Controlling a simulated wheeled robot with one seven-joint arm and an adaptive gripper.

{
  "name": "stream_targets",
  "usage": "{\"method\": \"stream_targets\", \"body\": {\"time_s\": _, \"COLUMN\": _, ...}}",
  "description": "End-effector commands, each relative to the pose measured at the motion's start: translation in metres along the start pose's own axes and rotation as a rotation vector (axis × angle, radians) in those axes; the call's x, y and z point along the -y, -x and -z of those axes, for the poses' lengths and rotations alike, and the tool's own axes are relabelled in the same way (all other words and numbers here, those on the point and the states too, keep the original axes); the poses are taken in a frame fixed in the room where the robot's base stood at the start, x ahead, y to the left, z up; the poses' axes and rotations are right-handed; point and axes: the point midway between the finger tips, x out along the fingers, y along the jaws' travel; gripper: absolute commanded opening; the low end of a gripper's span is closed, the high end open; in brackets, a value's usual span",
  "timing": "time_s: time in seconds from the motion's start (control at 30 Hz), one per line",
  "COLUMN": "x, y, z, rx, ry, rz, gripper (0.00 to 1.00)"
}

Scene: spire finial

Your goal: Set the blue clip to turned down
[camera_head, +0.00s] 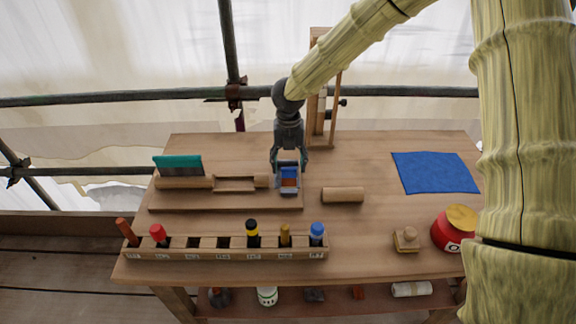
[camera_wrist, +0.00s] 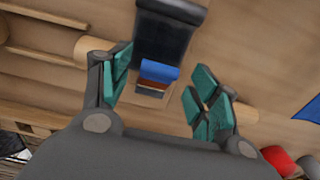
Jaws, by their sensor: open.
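A small blue piece, which looks like the blue clip (camera_head: 289,172), sits at the right end of a wooden base board (camera_head: 225,200). A reddish-brown part and a grey part show with it. In the wrist view the blue clip (camera_wrist: 158,72) lies between my fingers, below a dark block (camera_wrist: 168,35) in the picture. My gripper (camera_head: 289,165) points down just over the clip. In the wrist view my gripper (camera_wrist: 160,95) has its teal finger pads wide apart, one on each side of the clip, with gaps visible. I cannot tell which way the clip is turned.
A teal plate (camera_head: 178,165) stands on the board's left part. A wooden roller (camera_head: 342,195) lies right of the board. A rack (camera_head: 225,248) with several tools runs along the front. A blue cloth (camera_head: 435,172) and red jar (camera_head: 452,232) lie right. A wooden frame (camera_head: 321,90) stands behind.

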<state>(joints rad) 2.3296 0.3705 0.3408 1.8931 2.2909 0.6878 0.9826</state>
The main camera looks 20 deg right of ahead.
Motion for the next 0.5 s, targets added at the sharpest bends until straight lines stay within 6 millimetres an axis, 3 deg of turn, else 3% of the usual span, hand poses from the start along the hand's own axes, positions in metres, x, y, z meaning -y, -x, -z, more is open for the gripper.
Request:
{"method": "stream_targets", "body": {"time_s": 0.2, "x": 0.0, "y": -0.018, "z": 0.0, "rx": 0.0, "ry": 0.0, "rz": 0.001, "gripper": 0.62}}
{"method": "stream_targets", "body": {"time_s": 0.5, "x": 0.0, "y": -0.022, "z": 0.0, "rx": 0.001, "ry": 0.0, "rz": 0.0, "gripper": 0.62}}
